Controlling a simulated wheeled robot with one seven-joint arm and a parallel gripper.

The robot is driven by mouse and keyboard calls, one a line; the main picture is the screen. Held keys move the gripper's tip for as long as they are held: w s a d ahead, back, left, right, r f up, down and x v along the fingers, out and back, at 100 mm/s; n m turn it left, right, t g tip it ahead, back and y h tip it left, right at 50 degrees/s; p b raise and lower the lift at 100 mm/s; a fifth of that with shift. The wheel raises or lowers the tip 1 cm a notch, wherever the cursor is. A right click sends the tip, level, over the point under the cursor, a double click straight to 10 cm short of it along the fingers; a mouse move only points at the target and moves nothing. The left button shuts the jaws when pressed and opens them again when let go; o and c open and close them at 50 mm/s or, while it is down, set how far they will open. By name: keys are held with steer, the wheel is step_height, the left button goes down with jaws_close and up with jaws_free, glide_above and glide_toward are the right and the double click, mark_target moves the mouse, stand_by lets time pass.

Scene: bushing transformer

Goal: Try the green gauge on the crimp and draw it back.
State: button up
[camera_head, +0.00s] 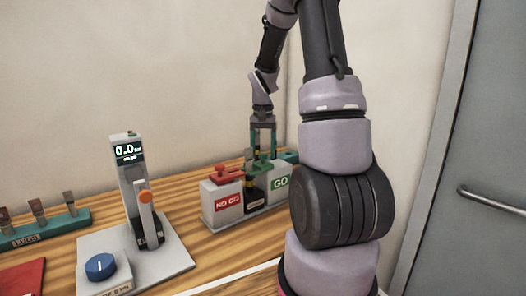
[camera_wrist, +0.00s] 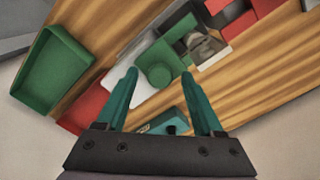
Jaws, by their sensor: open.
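The green gauge (camera_head: 264,167) lies on top of the block stand, at the grey post marked GO (camera_head: 280,182). In the wrist view its round green knob (camera_wrist: 158,66) shows, with a green bar reaching to the upper right. My gripper (camera_head: 263,152) is open above the gauge. In the wrist view the fingertips (camera_wrist: 159,78) stand on either side of the knob; I cannot tell whether they touch it. A dark piece (camera_wrist: 207,46) beside the green bar may be the crimp; it is partly hidden.
A red gauge (camera_head: 227,174) sits on the NO GO post. A press with a display (camera_head: 129,155) stands left, near a teal lug rack (camera_head: 44,231). The wrist view shows a green tray (camera_wrist: 52,75) and a teal item (camera_wrist: 166,124). My arm covers the right.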

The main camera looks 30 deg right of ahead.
jaws_close()
stand_by(1.3)
